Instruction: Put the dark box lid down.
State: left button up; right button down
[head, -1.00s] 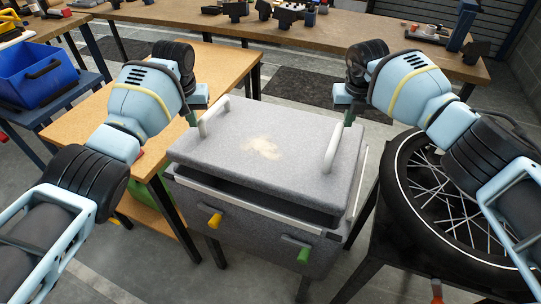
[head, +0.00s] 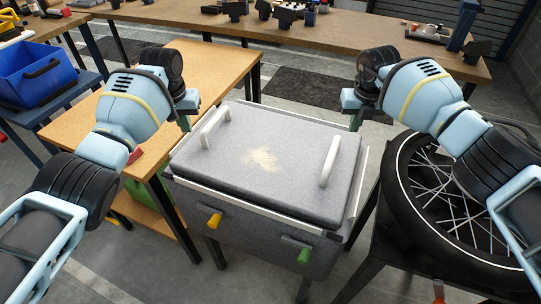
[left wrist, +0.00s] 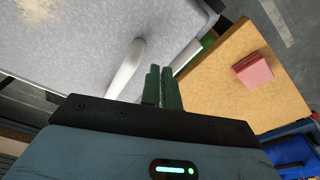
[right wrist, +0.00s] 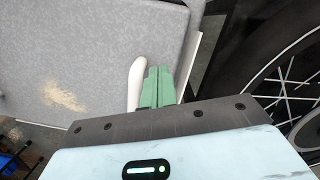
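The grey speckled box lid (head: 285,185) lies flat on the grey box (head: 255,240), with a pale patch on its top. It has a left handle (head: 214,128) and a right handle (head: 328,162), both pale. My left gripper (head: 185,122) is just outside the left handle; in the left wrist view its green fingers (left wrist: 163,75) are together, beside the handle (left wrist: 126,70) and apart from it. My right gripper (head: 354,122) is beyond the right handle; in the right wrist view its fingers (right wrist: 158,75) are together, close beside the handle (right wrist: 136,82). Both grippers look empty.
A wooden table (head: 215,70) stands to the left, with a red block (left wrist: 254,70) on it. A wheel with a black tyre (head: 395,205) is close on the right. A yellow latch (head: 214,220) and a green latch (head: 303,256) stick out from the box front.

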pick_arm(q)
jog(key=o, duration=0.3)
jog(key=shift+a+f, duration=0.1)
jog(key=shift+f, duration=0.1)
pick_arm(e)
jog(key=c, duration=2.1)
grip_release()
jog(key=shift+f, duration=0.2)
jog(key=o, duration=0.4)
jog(key=shift+d, duration=0.1)
pick_arm(q)
jog(key=r, duration=0.4)
jog(key=s+r, duration=0.1)
jog(key=r, duration=0.7)
jog(key=shift+s, duration=0.2)
pick_arm(e)
jog(key=r, duration=0.4)
jog(key=s+r, duration=0.1)
jog(key=r, duration=0.6)
jog(key=shift+s+r, duration=0.2)
jog(key=shift+r, duration=0.2)
